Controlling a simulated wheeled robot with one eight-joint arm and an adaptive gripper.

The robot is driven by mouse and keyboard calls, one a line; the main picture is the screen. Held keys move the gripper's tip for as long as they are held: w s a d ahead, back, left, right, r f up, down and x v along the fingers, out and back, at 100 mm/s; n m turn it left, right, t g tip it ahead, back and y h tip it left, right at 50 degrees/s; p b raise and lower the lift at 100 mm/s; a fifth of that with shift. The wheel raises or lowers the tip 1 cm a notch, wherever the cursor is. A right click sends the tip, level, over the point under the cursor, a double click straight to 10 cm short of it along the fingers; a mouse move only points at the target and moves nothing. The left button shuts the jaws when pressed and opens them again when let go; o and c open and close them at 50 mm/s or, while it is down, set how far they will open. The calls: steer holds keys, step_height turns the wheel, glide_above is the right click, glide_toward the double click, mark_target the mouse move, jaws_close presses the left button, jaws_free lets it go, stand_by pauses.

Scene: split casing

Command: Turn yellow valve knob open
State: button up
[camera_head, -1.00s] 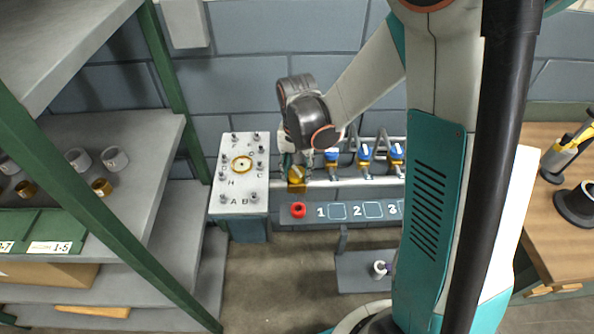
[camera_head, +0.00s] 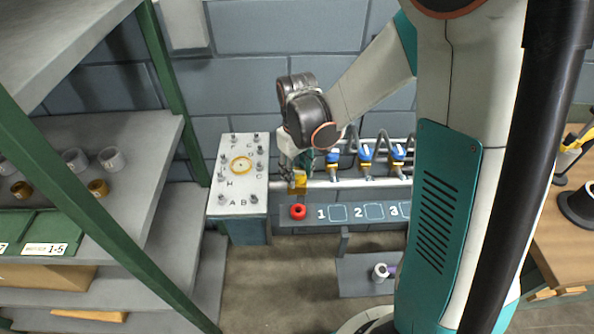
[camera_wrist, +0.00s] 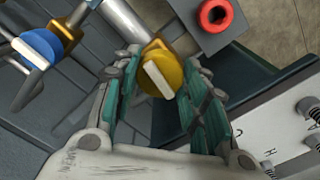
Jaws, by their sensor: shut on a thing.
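The yellow valve knob (camera_wrist: 161,76) has a white bar across its face, and sits on a brass fitting. In the wrist view it lies between the two green-padded fingers of my gripper (camera_wrist: 164,72), which is shut on it. The white bar slants in that view. In the head view the yellow valve knob (camera_head: 300,187) shows at the left end of the pipe row, just below my gripper (camera_head: 296,176). My wrist partly covers this spot there.
Blue valve knobs (camera_head: 365,153) stand along the pipe to the right. A white-topped stand with lettered pegs (camera_head: 238,208) is at left.

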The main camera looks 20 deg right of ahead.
mark_target(297, 171)
steer(key=shift+n, duration=0.7)
steer(key=o, duration=1.1)
step_height(297, 171, up, 12)
stand_by(0.4)
